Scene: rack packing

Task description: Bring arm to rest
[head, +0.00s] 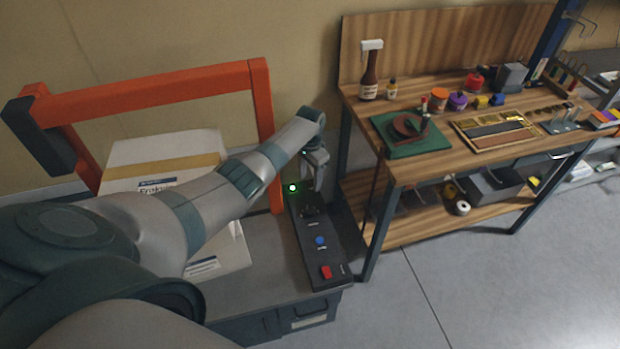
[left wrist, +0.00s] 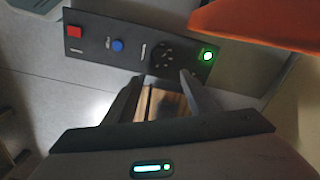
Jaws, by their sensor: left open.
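My left arm (head: 190,210) reaches in from the left across a grey cart-like unit. My left gripper (head: 312,192) points down over a dark control panel (head: 309,258), near its black knob. In the left wrist view the two fingers (left wrist: 168,92) are apart with nothing held between them, close to the black knob (left wrist: 168,52). I cannot tell whether a finger touches the knob. The panel also has a lit green light (head: 292,188), a blue button (head: 320,240) and a red button (head: 326,271). My right gripper is not in view.
An orange frame (head: 150,92) stands over white boxes (head: 165,150) beside the arm. To the right is a wooden workbench (head: 440,150) with a bottle (head: 369,75), a green mat (head: 398,142) and several jars. Grey floor (head: 450,275) in front of the bench is clear.

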